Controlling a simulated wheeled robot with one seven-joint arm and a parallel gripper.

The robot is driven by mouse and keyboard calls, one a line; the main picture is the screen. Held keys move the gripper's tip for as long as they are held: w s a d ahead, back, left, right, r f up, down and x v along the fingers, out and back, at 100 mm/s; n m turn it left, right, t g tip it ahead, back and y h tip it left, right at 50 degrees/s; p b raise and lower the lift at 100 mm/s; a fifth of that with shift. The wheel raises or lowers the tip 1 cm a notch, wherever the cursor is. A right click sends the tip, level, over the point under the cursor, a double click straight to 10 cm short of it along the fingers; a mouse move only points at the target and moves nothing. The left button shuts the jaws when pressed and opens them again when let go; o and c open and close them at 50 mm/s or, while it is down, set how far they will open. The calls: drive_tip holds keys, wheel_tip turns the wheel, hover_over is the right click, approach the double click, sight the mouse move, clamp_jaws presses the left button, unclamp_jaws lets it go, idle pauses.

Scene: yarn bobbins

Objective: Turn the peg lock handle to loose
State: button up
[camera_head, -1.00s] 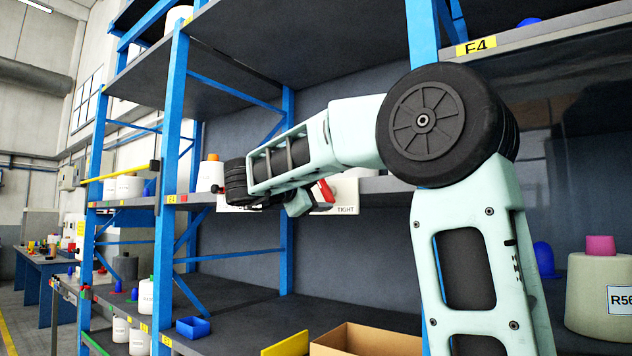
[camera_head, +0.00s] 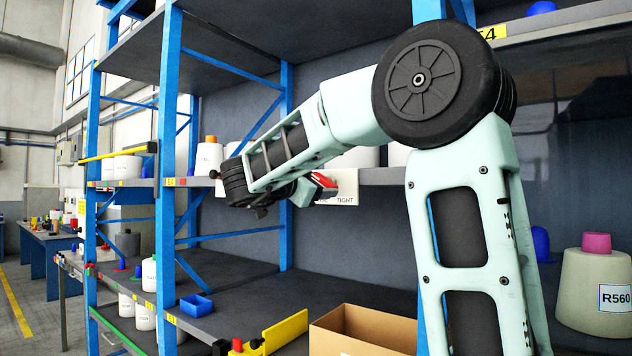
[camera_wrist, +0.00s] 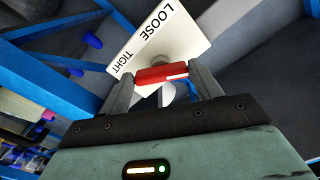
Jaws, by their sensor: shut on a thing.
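The peg lock's red handle (camera_wrist: 162,75) lies between the two fingers of my gripper (camera_wrist: 165,82) in the wrist view. The gripper is shut on it. Behind the handle is a white plate (camera_wrist: 185,32) printed LOOSE and TIGHT, with a grey round hub at its lower edge. In the head view the plate (camera_head: 345,185) is at the shelf edge, with TIGHT readable and the rest of its lettering mostly covered by my arm. The red handle (camera_head: 323,180) shows partly there beside my gripper (camera_head: 312,188). The handle lies across the fingers, nearer the TIGHT end in the wrist view.
Blue-framed shelving surrounds my arm. An open cardboard box (camera_head: 365,330), a yellow panel (camera_head: 285,330) and a blue bin (camera_head: 195,305) are on the lower shelf. A bobbin marked R560 (camera_head: 595,290) stands at the right. White bobbins (camera_head: 208,158) stand on the middle shelf.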

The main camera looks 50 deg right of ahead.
drive_tip(key=shift+f, duration=0.1)
drive_tip(key=o, duration=1)
drive_tip(key=shift+s+a+b, duration=0.2)
drive_tip(key=shift+a+b, duration=0.55)
drive_tip(key=shift+a, duration=2.15)
drive_tip(key=shift+s+a+b, duration=0.25)
drive_tip(key=shift+a+b, duration=0.5)
drive_tip(key=shift+a, duration=2.15)
drive_tip(key=shift+s+a+b, duration=0.2)
drive_tip(key=shift+a+b, duration=0.55)
drive_tip(key=shift+a, duration=2.15)
